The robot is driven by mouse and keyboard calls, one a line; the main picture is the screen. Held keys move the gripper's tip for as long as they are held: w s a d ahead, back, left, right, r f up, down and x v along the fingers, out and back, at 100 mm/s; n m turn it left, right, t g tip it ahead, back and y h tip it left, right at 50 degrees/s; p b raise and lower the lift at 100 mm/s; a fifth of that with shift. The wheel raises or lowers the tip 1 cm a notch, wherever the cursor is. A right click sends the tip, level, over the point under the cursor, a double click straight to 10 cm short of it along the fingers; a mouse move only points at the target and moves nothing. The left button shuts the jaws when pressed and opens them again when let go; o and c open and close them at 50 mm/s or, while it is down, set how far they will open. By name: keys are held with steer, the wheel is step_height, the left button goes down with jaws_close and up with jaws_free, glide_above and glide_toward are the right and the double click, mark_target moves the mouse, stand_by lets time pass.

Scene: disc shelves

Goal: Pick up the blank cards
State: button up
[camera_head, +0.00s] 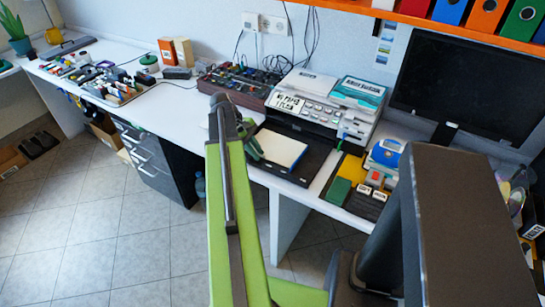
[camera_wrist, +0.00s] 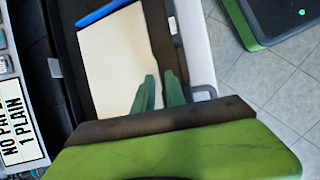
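The blank cards (camera_head: 280,147) lie as a flat cream sheet or stack in the black tray (camera_head: 306,167) at the front of the printer (camera_head: 312,103). In the wrist view the cards (camera_wrist: 112,62) fill the tray's middle. My gripper (camera_head: 256,147) is beside the left edge of the cards in the head view, partly behind my green arm. In the wrist view its two green fingers (camera_wrist: 160,75) are slightly apart, over the cards' edge and the tray side. Nothing shows held between them. Whether the fingertips touch the cards cannot be told.
A sign (camera_head: 290,104) reading "NO PAPER 1 PLAIN" is on the printer. A blue strip (camera_wrist: 104,13) lies at the cards' far end. A mixer (camera_head: 240,83) stands left of the printer. Small boxes (camera_head: 368,190) stand to the right.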

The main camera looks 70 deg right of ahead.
steer(key=shift+r, duration=0.1)
steer(key=shift+c, duration=0.4)
jaws_close()
stand_by(0.8)
